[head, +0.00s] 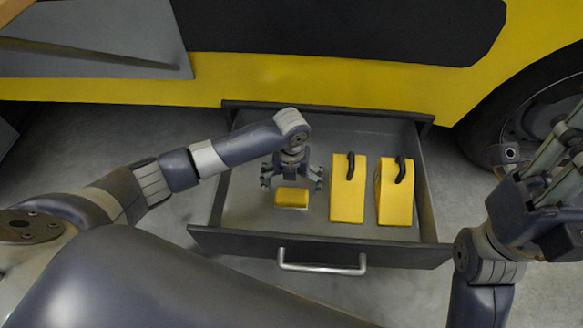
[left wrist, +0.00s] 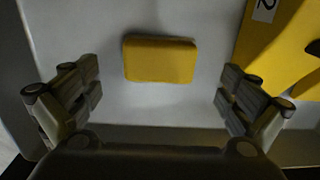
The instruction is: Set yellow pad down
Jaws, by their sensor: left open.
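The yellow pad (head: 292,198) lies on the floor of the open drawer, in its left part. It also shows in the left wrist view (left wrist: 160,60), flat on the grey drawer floor. My left gripper (head: 291,184) is over the drawer just behind and above the pad. Its fingers are spread wide, and in the left wrist view the gripper (left wrist: 160,105) has clear space between its fingers and the pad. My right gripper (head: 545,190) is at the right edge of the head view, outside the drawer; its jaw state is not clear.
Two yellow wedge blocks with black handles, one (head: 347,190) nearer the pad and one (head: 395,192) farther right, stand in the drawer. The drawer (head: 320,246) has dark walls and a front handle (head: 322,268). A yellow vehicle (head: 330,80) with a wheel (head: 535,110) is behind.

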